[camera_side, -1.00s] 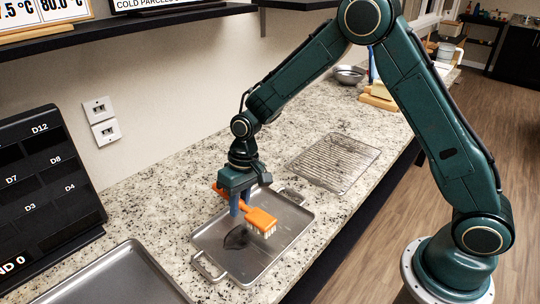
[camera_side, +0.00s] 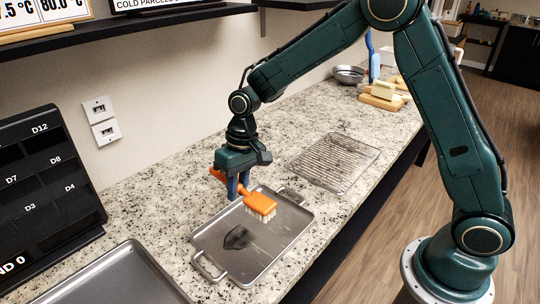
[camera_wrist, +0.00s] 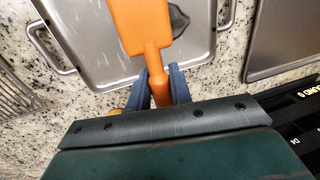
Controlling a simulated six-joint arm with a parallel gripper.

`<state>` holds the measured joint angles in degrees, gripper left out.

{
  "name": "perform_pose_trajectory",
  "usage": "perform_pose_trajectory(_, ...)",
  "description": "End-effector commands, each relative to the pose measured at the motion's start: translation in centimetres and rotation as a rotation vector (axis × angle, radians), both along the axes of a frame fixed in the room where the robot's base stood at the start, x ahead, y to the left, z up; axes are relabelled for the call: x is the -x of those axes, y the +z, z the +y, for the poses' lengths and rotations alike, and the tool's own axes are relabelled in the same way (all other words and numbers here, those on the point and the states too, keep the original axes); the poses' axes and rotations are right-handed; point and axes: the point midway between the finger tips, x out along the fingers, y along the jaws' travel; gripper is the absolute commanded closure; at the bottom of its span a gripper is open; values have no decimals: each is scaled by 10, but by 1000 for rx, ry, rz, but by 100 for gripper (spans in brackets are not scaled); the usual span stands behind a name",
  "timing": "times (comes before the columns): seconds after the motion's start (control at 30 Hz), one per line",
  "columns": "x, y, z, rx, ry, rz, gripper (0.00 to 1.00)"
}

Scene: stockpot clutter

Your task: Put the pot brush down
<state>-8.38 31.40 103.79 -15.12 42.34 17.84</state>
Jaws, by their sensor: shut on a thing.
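The orange pot brush (camera_side: 260,205) has pale bristles pointing down. My gripper (camera_side: 238,187) is shut on its handle and holds it above the far-left part of a metal tray with two handles (camera_side: 282,252). In the wrist view my gripper (camera_wrist: 158,88) has its blue fingers on both sides of the orange handle, and the brush (camera_wrist: 140,22) reaches out over the tray (camera_wrist: 88,50). A dark wet-looking patch (camera_side: 238,238) lies on the tray under the brush.
A wire rack (camera_side: 334,162) lies on the speckled counter to the right of the tray. Another metal tray (camera_side: 115,280) is at the front left, near a black labelled panel (camera_side: 45,190). A metal bowl (camera_side: 349,75) and yellow blocks on a board (camera_side: 383,92) stand farther back.

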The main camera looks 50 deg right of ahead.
Motion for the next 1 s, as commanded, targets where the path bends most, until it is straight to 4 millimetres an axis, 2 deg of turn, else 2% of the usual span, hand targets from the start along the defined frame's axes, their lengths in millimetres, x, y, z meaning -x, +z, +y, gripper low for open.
perform_pose_trajectory(0.27,-2,0,-2,0,-9,0,100)
perform_pose_trajectory(0.47,-16,4,-18,0,-92,-3,100)
perform_pose_trajectory(0.67,-47,15,-60,0,-301,-8,100)
perform_pose_trajectory(0.87,-81,32,-123,2,-600,-11,100)
perform_pose_trajectory(1.0,-99,44,-173,4,-819,-13,100)
